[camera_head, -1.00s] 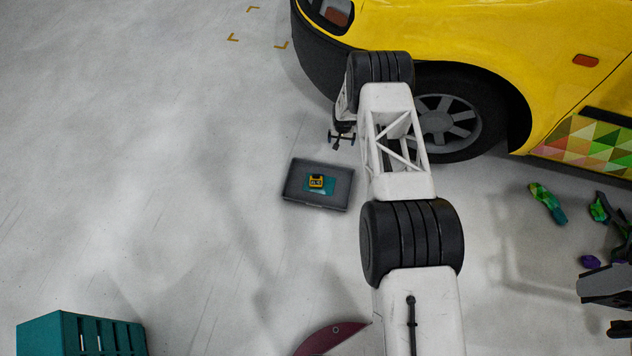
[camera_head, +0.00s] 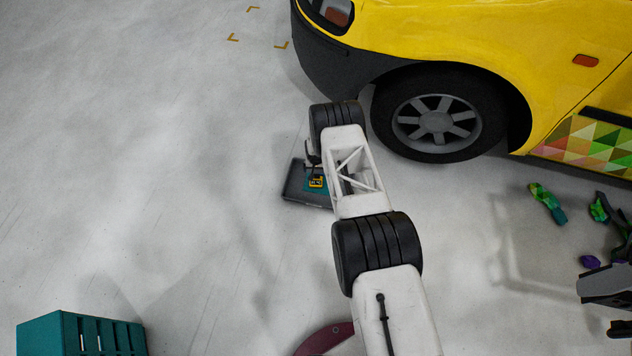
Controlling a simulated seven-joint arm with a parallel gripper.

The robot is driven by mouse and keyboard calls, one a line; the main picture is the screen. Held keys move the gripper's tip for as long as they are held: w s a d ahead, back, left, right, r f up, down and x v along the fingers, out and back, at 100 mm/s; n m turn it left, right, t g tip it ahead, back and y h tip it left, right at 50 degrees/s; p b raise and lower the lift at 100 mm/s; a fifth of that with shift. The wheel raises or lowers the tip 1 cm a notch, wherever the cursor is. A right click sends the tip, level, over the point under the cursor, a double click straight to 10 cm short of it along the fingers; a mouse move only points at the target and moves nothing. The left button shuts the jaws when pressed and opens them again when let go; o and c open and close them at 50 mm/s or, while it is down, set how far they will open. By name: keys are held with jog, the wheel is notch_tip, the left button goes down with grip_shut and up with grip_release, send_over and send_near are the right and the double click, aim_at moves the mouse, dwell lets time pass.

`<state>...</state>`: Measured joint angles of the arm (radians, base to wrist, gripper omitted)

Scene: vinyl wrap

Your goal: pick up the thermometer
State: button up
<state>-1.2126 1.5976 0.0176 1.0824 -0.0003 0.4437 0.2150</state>
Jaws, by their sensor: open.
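The thermometer (camera_head: 316,181) is a small yellow and black device on a teal patch inside a dark grey tray (camera_head: 292,190) on the floor. My gripper (camera_head: 314,172) is over the tray, just at the upper edge of the thermometer in the picture. It is open, with nothing seen between its fingers. The fingers are small and dark here, and I cannot tell their height above the thermometer. My white arm hides the right part of the tray.
A yellow car (camera_head: 480,45) with its front wheel (camera_head: 437,122) stands at the upper right. A teal crate (camera_head: 80,335) is at the lower left. Crumpled colourful wrap pieces (camera_head: 547,202) lie at the right. The floor left of the tray is clear.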

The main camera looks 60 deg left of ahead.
aim_at(316, 176)
jog(key=shift+f, duration=1.25)
jog(key=shift+f, duration=0.2)
jog(key=shift+d+f, duration=0.1)
jog(key=shift+f, duration=2.3)
jog(key=c, duration=1)
jog(key=shift+r, duration=0.2)
